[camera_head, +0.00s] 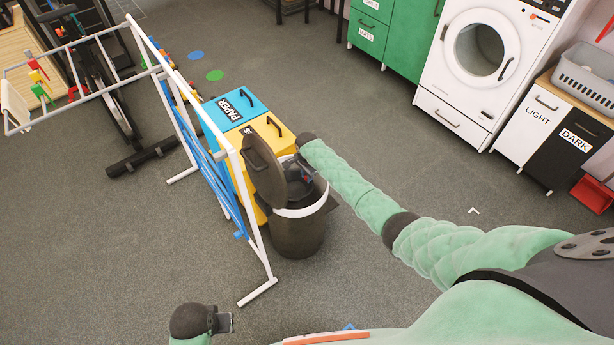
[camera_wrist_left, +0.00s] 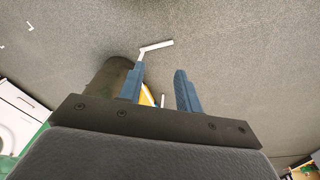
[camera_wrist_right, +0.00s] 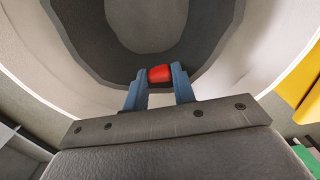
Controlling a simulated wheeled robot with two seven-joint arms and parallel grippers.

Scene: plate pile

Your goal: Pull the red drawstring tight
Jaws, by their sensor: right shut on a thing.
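The red drawstring (camera_wrist_right: 160,73) shows as a short red piece between the fingertips of my right gripper (camera_wrist_right: 158,84) in the right wrist view. The right gripper is shut on it. In the head view my right gripper (camera_head: 304,176) is at the mouth of a dark bin (camera_head: 298,236) with a white liner rim (camera_head: 302,212). A dark liner (camera_wrist_right: 75,22) fills the opening in the right wrist view. My left gripper (camera_wrist_left: 160,88) is open and empty, with a gap between its blue fingers. In the head view it (camera_head: 224,322) is low at the front, away from the bin.
The bin's raised lid (camera_head: 262,165) stands at its left. A white drying rack (camera_head: 245,215) is close on the left. The floor to the right is clear up to the washing machine (camera_head: 480,50).

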